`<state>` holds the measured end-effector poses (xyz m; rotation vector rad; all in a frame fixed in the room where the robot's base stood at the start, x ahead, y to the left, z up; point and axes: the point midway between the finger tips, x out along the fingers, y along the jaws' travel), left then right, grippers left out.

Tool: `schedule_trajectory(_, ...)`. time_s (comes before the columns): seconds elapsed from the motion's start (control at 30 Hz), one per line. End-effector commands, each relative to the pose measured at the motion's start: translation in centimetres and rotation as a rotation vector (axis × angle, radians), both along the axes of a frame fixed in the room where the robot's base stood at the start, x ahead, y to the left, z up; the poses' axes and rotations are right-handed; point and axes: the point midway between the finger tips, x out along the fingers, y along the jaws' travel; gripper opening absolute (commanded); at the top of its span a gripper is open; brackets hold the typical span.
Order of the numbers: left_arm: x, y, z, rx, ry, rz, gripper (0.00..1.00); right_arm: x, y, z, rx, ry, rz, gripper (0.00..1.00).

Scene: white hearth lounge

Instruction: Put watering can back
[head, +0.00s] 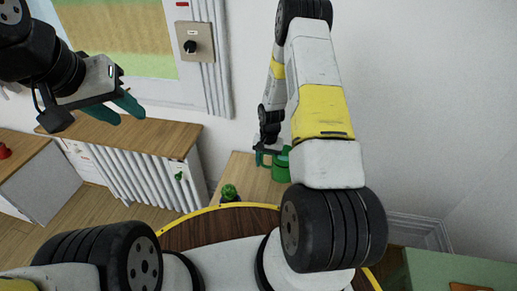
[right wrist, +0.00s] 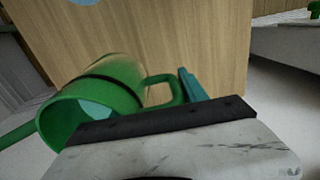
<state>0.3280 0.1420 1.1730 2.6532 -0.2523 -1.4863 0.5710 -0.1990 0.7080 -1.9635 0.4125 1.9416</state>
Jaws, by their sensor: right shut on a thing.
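The watering can is green; it shows in the head view (head: 281,168), partly hidden behind my right arm. In the right wrist view the can (right wrist: 95,100) lies tilted in the picture, with a dark band, an open rim towards lower left and a looped handle. My right gripper (head: 267,158) is shut on the can at its handle side; a teal finger shows beside the handle in the right wrist view. Whether the can touches the wooden surface (head: 239,172) behind it is unclear. My left gripper (head: 118,107) is open and empty, raised at the upper left, well away from the can.
A radiator with a wooden top (head: 130,133) stands under the window at left. A small green object (head: 229,193) is near the wooden surface's front. A red object (head: 5,151) sits on a cabinet at far left. A switch box (head: 195,42) is on the wall.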

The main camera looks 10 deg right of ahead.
Motion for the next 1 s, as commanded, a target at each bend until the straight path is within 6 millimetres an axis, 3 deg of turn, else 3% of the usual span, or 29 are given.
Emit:
schedule_trajectory(0.2,0.0,0.0,0.0,0.000,0.000,0.000,0.36,0.0,0.0,-2.8,0.000,0.001,0.001,0.00)
schedule_trajectory(0.6,0.0,0.0,0.0,0.000,0.000,0.000,0.36,0.0,0.0,-3.4,0.000,0.000,0.001,0.00)
schedule_trajectory(0.63,0.0,0.0,0.0,0.000,0.000,0.000,0.36,0.0,0.0,-3.4,0.000,0.000,0.000,0.56)
schedule_trajectory(0.7,0.0,0.0,0.0,0.000,0.000,0.000,0.36,0.0,0.0,-3.3,0.000,0.000,0.000,0.70)
schedule_trajectory(1.0,0.0,0.0,0.0,0.000,0.000,0.000,0.36,0.0,0.0,-3.3,0.000,0.000,0.001,0.72)
